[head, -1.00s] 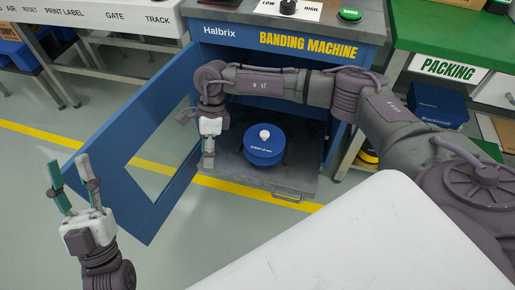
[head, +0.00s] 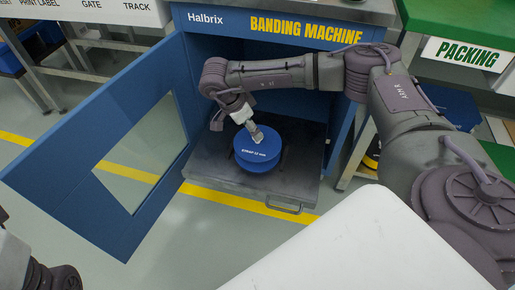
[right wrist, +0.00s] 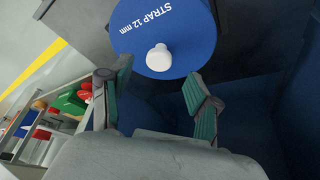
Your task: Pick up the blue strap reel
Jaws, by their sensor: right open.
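The blue strap reel (head: 258,158) lies flat on the grey pull-out tray (head: 215,172) of the banding machine. In the right wrist view the reel (right wrist: 185,30) shows "STRAP 12 mm" and a white knob (right wrist: 159,58) on its face. My right gripper (head: 254,133) is at the reel's top in the head view and hides the knob there. In the right wrist view my right gripper (right wrist: 155,82) is open, its fingers apart with the knob beyond and between their tips. Only part of my left gripper's body (head: 12,262) shows at the bottom left; its fingers are out of frame.
The blue cabinet door (head: 75,165) stands open on the left. The cabinet wall and its top panel (head: 290,28) enclose the tray's back. A green packing bench (head: 465,20) stands right. The tray has a front handle (head: 286,208). Floor in front is clear.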

